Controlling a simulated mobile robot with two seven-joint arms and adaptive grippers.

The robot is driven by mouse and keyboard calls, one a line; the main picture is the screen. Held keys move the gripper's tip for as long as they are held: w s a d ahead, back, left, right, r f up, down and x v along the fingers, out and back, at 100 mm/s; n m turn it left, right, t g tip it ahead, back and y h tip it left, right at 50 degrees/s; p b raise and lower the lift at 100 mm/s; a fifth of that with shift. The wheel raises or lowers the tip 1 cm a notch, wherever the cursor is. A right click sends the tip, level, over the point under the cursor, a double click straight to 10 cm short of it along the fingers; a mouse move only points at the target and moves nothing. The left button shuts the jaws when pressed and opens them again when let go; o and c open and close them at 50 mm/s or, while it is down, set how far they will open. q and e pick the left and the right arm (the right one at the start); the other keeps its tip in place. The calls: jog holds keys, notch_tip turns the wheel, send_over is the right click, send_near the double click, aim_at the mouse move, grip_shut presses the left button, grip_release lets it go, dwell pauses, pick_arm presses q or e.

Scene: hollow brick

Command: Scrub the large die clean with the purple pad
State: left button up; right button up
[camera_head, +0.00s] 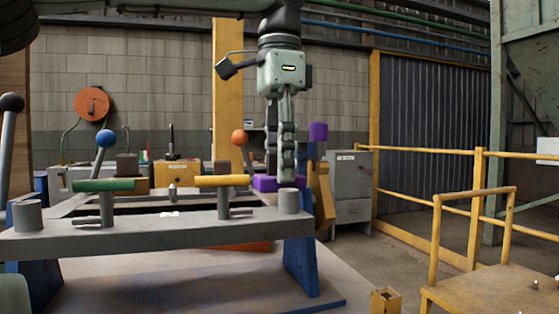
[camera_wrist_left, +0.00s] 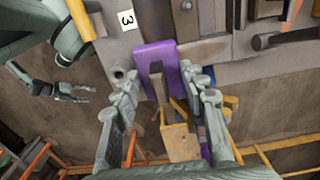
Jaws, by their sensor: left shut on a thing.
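My left gripper (camera_head: 285,180) points down at the right end of the grey bench, with its fingers on the purple pad (camera_head: 265,184). In the left wrist view the fingertips (camera_wrist_left: 155,72) stand on either side of the purple pad (camera_wrist_left: 150,52), which has a narrow upright piece on it. The gripper is shut on the pad. Whether the pad touches the surface below is hidden. I cannot pick out the large die with certainty. My right gripper (camera_wrist_left: 72,90) shows small at the left of the left wrist view; its jaw state is unclear.
The grey bench (camera_head: 150,236) carries green (camera_head: 105,185) and yellow (camera_head: 223,180) bars. Levers with blue (camera_head: 105,138) and orange (camera_head: 239,137) knobs stand behind. A purple-topped post (camera_head: 318,132) is close right of my gripper. Yellow railings (camera_head: 430,150) stand right, with open floor between.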

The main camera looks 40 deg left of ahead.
pick_arm(q)
jog(key=shift+f+b, duration=0.65)
jog(key=shift+f, duration=0.35)
dwell(0.3)
